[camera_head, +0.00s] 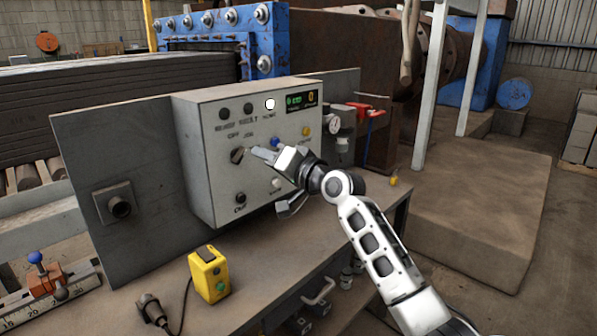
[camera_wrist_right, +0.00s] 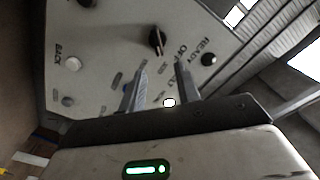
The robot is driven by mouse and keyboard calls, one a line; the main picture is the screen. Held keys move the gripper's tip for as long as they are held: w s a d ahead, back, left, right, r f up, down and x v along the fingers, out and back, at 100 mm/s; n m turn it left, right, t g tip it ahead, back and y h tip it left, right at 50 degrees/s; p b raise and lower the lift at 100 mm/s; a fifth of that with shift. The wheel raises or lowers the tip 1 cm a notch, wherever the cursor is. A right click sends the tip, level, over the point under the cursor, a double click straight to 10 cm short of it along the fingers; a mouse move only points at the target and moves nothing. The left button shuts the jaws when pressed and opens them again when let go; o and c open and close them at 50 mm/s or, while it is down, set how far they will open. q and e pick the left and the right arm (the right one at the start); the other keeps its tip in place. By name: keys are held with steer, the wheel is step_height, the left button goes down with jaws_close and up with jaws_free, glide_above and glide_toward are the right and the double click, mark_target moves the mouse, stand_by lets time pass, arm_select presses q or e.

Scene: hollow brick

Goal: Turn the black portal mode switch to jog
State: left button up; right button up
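The black mode switch (camera_head: 237,155) is on the front of the grey control box, on the left below small labels that seem to read OFF and JOG. It also shows in the right wrist view (camera_wrist_right: 157,40), beyond the fingertips and roughly in line with the gap between them. Which label its handle points to is unclear. My right gripper (camera_head: 262,155) is just right of the switch in the head view. In the wrist view its fingers (camera_wrist_right: 159,78) are apart with nothing between them, and the switch is not gripped. My left gripper is out of view.
The control box (camera_head: 202,168) also carries a lower black knob (camera_head: 240,198), a white button (camera_head: 277,184), a yellow button (camera_head: 306,131), a lit white lamp (camera_head: 269,104) and a green display (camera_head: 301,100). A yellow pendant box (camera_head: 208,274) stands on the bench below.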

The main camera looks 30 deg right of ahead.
steer(key=b+v, duration=0.1)
steer(key=v, duration=0.8)
steer(key=shift+s+d, duration=0.15)
steer(key=shift+s, duration=0.15)
steer(key=s+a+f+n+g+h, duration=0.1)
steer(key=s+a+f+g, duration=0.15)
steer(key=f, duration=0.75)
steer(key=s+a+f+n+g+h, duration=0.1)
steer(key=s+a+f, duration=0.25)
steer(key=f, duration=0.65)
steer(key=s+a+f+n+g, duration=0.1)
steer(key=s+a+f+n, duration=0.1)
steer(key=s+f, duration=0.6)
steer(key=s+a+f+n+g+h, duration=0.1)
steer(key=s+a+f, duration=0.4)
steer(key=s, duration=0.8)
step_height(320, 180, down, 4)
steer(key=n+g, duration=0.1)
steer(key=n, duration=0.1)
steer(key=shift+s+r+n, duration=0.15)
steer(key=shift+r+n, duration=0.05)
steer(key=shift+n, duration=0.1)
steer(key=shift+a, duration=0.1)
